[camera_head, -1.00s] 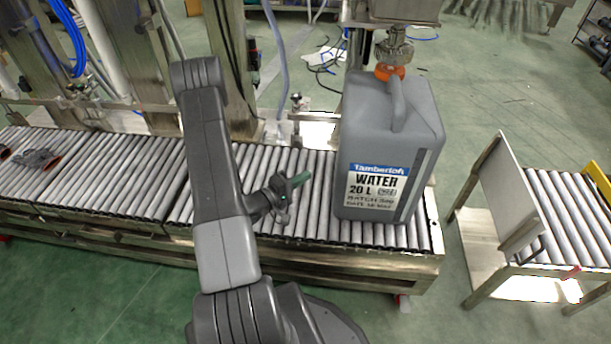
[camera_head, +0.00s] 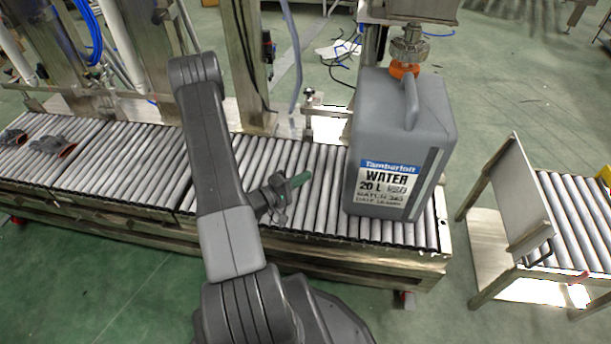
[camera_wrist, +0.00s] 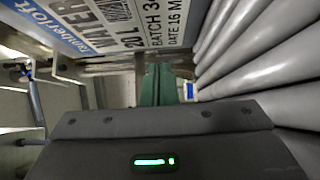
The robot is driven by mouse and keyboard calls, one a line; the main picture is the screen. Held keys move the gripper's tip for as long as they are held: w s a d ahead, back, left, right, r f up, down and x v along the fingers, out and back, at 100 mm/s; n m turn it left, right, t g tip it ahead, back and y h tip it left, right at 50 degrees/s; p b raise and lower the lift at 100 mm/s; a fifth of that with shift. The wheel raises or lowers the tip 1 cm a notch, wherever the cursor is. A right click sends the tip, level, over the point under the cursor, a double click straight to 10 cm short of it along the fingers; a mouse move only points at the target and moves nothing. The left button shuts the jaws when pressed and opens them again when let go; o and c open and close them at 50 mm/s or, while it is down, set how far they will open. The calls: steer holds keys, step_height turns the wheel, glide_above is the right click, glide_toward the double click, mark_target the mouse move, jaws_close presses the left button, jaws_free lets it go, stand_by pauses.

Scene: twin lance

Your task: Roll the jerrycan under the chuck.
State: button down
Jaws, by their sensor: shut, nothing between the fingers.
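A large grey jerrycan (camera_head: 392,140) with a white and blue "Tamberloft WATER 20 L" label stands upright near the right end of the roller conveyor (camera_head: 135,162). Its orange cap (camera_head: 404,69) is directly below the metal chuck (camera_head: 410,46) in the head view; whether they touch I cannot tell. My gripper (camera_head: 302,179), with green fingertips, is shut and empty, just left of the can above the rollers. In the wrist view the green fingers (camera_wrist: 158,88) point ahead, with the label (camera_wrist: 130,25) close by at the upper left.
Dark gloves (camera_head: 50,146) lie on the conveyor at the far left. A separate roller stand (camera_head: 575,215) with an upright metal plate (camera_head: 516,195) stands at the right, across a gap of green floor. Posts and blue hoses rise behind the conveyor.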

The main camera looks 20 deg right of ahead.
steer(key=shift+v, duration=0.85)
steer(key=shift+a, duration=0.15)
stand_by(0.3)
steer(key=shift+b+x, duration=0.3)
steer(key=shift+x, duration=1.7)
steer(key=shift+s+a, duration=0.1)
steer(key=shift+a, duration=0.05)
